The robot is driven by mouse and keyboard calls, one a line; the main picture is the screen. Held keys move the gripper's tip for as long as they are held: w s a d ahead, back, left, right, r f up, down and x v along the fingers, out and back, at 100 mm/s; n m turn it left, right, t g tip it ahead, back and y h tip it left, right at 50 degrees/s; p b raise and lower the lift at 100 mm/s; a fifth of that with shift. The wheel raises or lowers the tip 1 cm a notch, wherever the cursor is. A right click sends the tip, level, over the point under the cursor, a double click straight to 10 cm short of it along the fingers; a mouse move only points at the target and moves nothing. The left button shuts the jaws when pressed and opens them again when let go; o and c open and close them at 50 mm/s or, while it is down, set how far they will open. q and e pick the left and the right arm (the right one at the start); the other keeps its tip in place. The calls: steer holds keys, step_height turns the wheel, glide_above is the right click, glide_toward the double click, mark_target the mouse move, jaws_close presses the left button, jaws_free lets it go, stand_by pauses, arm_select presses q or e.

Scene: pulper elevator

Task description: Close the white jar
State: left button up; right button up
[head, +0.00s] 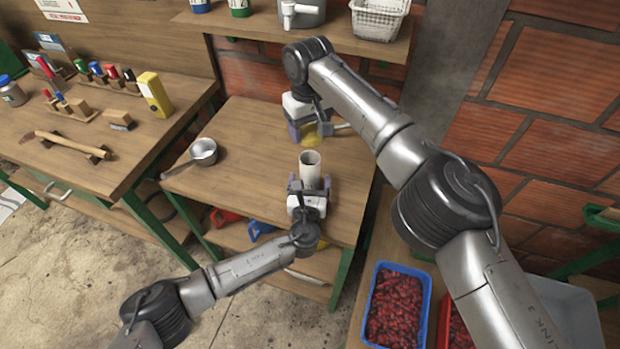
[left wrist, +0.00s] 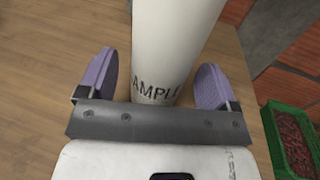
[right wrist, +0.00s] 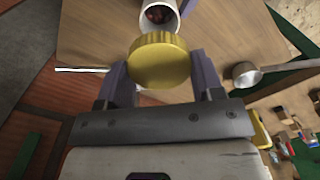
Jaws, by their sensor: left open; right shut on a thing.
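The white jar (head: 310,166) stands upright and uncapped on the wooden bench; lettering ending in "AMPLE" shows on it in the left wrist view (left wrist: 165,60). My left gripper (head: 309,184) is open, with its purple fingers on either side of the jar and gaps between them and its wall. My right gripper (head: 305,131) is shut on a round yellow lid (right wrist: 158,60), which also shows in the head view (head: 311,139). The lid is behind the jar, apart from its mouth. In the right wrist view the jar's open mouth (right wrist: 158,14) shows dark red contents.
A metal saucepan (head: 203,151) stands on the bench left of the jar. A shelf (head: 270,30) with a white basket (head: 378,18) hangs behind. A blue crate (head: 397,305) of red fruit is at the lower right.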

arm_select(q)
steer(key=shift+w, duration=0.75)
steer(key=c, duration=1.4)
steer(key=shift+o, duration=0.2)
arm_select(e)
glide_above(309, 153)
steer(key=s, duration=0.2)
steer(key=shift+f, duration=2.5)
steer(key=shift+f, duration=0.15)
steer(key=shift+f, duration=0.7)
steer(key=shift+f, duration=0.6)
